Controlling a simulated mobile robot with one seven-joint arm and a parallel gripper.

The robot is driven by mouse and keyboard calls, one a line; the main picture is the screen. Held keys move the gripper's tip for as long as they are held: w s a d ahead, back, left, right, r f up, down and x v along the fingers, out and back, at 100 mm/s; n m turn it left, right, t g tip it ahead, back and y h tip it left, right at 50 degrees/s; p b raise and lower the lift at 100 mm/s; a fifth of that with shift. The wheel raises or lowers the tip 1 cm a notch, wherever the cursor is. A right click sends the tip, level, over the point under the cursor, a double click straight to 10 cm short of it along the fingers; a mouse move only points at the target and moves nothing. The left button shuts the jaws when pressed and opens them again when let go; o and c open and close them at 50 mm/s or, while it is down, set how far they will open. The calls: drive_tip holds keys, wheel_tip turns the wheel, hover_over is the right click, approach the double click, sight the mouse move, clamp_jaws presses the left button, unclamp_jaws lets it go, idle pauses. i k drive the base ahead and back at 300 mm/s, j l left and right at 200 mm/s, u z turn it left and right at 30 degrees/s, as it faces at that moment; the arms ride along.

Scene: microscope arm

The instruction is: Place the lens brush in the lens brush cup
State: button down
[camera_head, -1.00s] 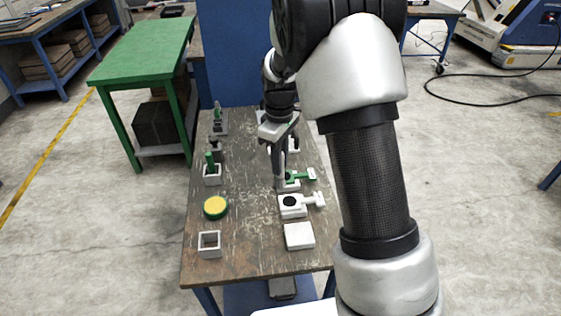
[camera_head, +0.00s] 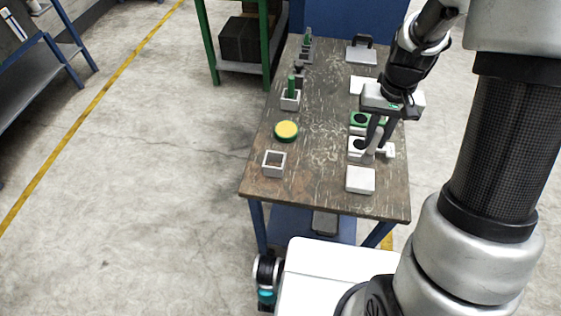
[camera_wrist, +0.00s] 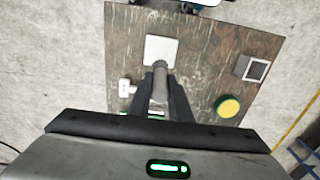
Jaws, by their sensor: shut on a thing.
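My gripper (camera_head: 374,136) is shut on a grey, rod-like piece, taken to be the lens brush (camera_wrist: 160,72), pointing away from the wrist. In the head view the fingers hang over the right side of the table, in front of a white block with a black disc (camera_head: 361,146). The fingers hide part of the held piece, and I cannot tell its exact height. An empty square grey cup (camera_head: 273,164), probably the lens brush cup, stands at the table's near left. It also shows at the right in the wrist view (camera_wrist: 252,68).
A yellow-topped green round piece (camera_head: 286,131) lies behind the empty cup. Another cup (camera_head: 290,101) holds a green upright piece. The middle of the wooden table (camera_head: 318,150) is clear.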

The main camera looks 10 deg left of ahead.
sight(275, 168)
drive_tip(key=k+j+z, duration=0.1)
drive_tip(key=j, duration=0.25)
drive_tip(key=k+j+z, duration=0.25)
drive_tip(key=j+z, duration=0.25)
drive_tip(key=j, duration=1.15)
